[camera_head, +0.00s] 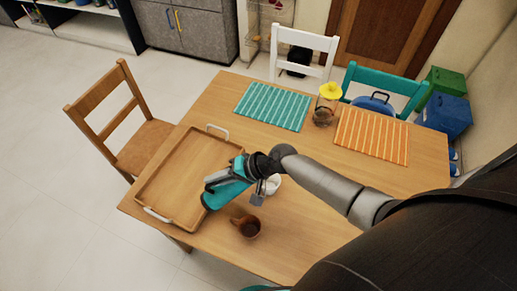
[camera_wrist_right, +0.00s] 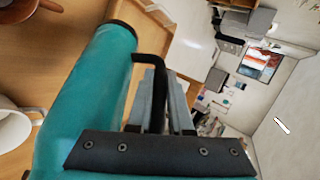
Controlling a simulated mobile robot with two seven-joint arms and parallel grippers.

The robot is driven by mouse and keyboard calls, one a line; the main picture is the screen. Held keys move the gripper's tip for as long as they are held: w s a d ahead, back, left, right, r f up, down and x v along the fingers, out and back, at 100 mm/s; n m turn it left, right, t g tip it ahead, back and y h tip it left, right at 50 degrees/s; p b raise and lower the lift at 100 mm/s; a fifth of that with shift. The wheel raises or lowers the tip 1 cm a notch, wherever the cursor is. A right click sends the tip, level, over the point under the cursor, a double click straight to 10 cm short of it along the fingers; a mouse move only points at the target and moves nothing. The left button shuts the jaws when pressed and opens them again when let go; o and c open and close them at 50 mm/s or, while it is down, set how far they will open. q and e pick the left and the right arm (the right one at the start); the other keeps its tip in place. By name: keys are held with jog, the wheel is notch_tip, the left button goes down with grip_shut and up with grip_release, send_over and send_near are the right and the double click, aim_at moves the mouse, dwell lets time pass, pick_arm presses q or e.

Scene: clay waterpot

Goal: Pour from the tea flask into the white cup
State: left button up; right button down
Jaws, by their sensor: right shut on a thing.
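The teal tea flask (camera_head: 224,192) with a black handle is held by my right gripper (camera_head: 259,193), above the table beside the tray's right edge. It lies at a slant in the head view; I cannot tell its exact tilt. In the right wrist view the flask (camera_wrist_right: 88,95) fills the left side, and the right gripper (camera_wrist_right: 155,100) is shut on its black handle. The white cup (camera_head: 274,184) stands on the table just right of the gripper, partly hidden by the arm. A white cup also shows at the left edge in the right wrist view (camera_wrist_right: 12,128). My left gripper is out of view.
A brown mug (camera_head: 248,228) stands near the flask, towards the front. A wooden tray (camera_head: 160,166) with white handles lies left. A teal mat (camera_head: 273,106), an orange mat (camera_head: 371,136) and a jar with a yellow top (camera_head: 325,104) are at the back.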

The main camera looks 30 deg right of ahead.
jog(key=shift+d+y+b, duration=0.15)
jog(key=shift+y+b, duration=0.15)
jog(key=shift+b, duration=0.65)
dwell(2.5)
jog(key=shift+b, duration=0.3)
dwell(1.2)
jog(key=shift+d+f+t+y+b, duration=0.1)
jog(key=shift+t+y+b, duration=0.2)
jog(key=shift+b, duration=0.15)
jog(key=shift+d+f+b, duration=0.1)
jog(key=shift+d+b, duration=0.05)
jog(key=shift+b, duration=0.7)
dwell(1.8)
